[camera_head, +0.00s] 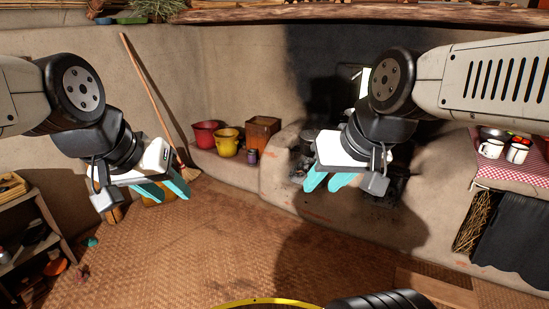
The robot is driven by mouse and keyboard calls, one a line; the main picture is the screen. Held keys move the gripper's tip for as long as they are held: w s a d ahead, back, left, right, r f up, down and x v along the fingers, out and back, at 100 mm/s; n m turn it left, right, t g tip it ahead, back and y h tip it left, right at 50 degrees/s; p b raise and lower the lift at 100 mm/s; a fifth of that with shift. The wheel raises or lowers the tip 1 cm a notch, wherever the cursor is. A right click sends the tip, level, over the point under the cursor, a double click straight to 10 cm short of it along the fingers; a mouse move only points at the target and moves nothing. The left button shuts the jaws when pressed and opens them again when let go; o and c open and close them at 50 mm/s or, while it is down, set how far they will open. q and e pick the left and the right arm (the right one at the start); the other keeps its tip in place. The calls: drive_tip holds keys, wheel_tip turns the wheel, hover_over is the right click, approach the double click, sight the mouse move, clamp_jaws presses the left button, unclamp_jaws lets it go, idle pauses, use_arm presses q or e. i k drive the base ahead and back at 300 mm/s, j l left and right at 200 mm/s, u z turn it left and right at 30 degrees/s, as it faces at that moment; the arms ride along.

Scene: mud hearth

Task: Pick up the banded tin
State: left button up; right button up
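I cannot make out a tin with clear bands. A small dark, purplish container (252,156) stands on the mud ledge just right of the yellow bucket and in front of the brown box; it is too small to tell if it is banded. My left gripper (164,191) hangs in the air at the left, its teal fingers apart with nothing between them. My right gripper (328,182) hangs in front of the hearth, its teal fingers apart and empty. It hides part of the hearth. Neither gripper touches the small container.
The ledge (225,171) also holds a red bucket (205,134), a yellow bucket (228,143) and a brown box (262,132). A broom (150,90) leans at the left. White mugs (491,148) stand on a checked cloth (500,172) at right. Shelves (35,235) stand lower left. The woven floor (190,245) is mostly clear.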

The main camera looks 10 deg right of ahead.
sight(252, 157)
drive_tip(key=i+j+z, duration=0.15)
drive_tip(key=i, duration=2.9)
